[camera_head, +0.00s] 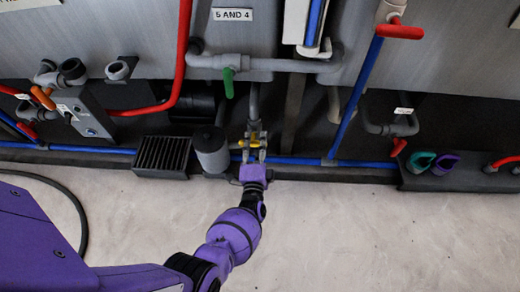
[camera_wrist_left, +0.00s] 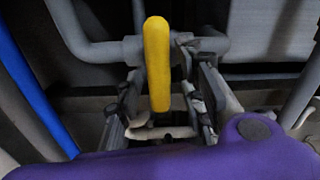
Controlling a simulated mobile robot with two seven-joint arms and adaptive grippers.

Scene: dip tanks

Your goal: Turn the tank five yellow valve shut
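The yellow valve handle (camera_head: 249,143) sits on grey pipework low at the tank's foot, below the sign that reads 5 AND 4. In the left wrist view the handle (camera_wrist_left: 157,62) is a long upright yellow lever in front of a grey pipe. My left gripper (camera_head: 253,155) is at the valve. In the wrist view its two fingers (camera_wrist_left: 168,95) stand on either side of the lever's lower part, with narrow gaps showing; they look open around it. The purple wrist hides what lies below. My right gripper is not in view.
A grey cylinder (camera_head: 211,150) and a black slatted box (camera_head: 162,154) stand just left of the valve. A green valve handle (camera_head: 228,83) hangs above. A blue pipe (camera_head: 300,161) runs along the floor edge. The pale floor (camera_head: 340,235) in front is clear.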

